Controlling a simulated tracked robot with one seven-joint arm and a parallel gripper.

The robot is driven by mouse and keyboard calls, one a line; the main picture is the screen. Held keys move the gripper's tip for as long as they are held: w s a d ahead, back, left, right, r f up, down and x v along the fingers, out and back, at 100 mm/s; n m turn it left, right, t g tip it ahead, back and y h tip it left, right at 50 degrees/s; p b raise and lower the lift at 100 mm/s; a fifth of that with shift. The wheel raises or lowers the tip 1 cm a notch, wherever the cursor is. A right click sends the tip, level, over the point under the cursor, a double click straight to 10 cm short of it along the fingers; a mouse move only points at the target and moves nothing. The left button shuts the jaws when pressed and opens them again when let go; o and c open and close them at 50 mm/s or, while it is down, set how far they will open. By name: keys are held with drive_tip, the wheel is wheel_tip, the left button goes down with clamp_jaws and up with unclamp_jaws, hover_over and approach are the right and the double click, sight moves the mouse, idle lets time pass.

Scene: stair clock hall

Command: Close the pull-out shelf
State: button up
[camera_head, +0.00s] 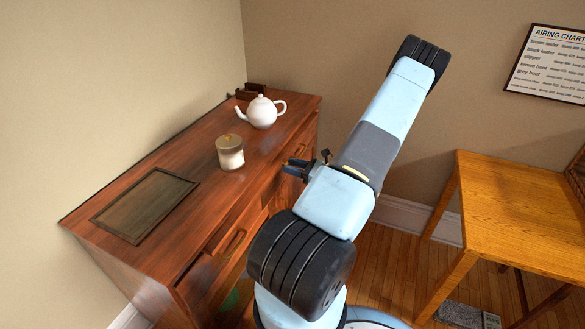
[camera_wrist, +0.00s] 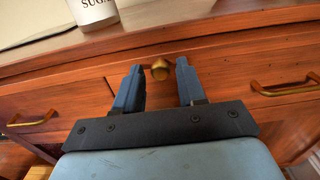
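A brown wooden cabinet (camera_head: 190,140) stands against the wall at left in the head view. In the wrist view, a small round brass knob (camera_wrist: 160,69) sits on the narrow wooden front of the pull-out shelf (camera_wrist: 222,53), under the cabinet top. How far the shelf sticks out cannot be told; my arm hides part of the cabinet front in the head view. My gripper (camera_head: 298,168) is at the cabinet front. In the wrist view my gripper (camera_wrist: 159,66) is open, its two blue fingertips on either side of the knob with gaps showing.
Drawer handles (camera_wrist: 285,87) flank the knob. A sugar jar (camera_head: 230,152), a white teapot (camera_head: 263,112) and a dark flat panel (camera_head: 145,205) are on the cabinet top. A wooden table (camera_head: 510,200) stands at right, with floor between.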

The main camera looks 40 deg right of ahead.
clamp_jaws()
drive_tip(key=shift+w, duration=0.1)
idle(0.4)
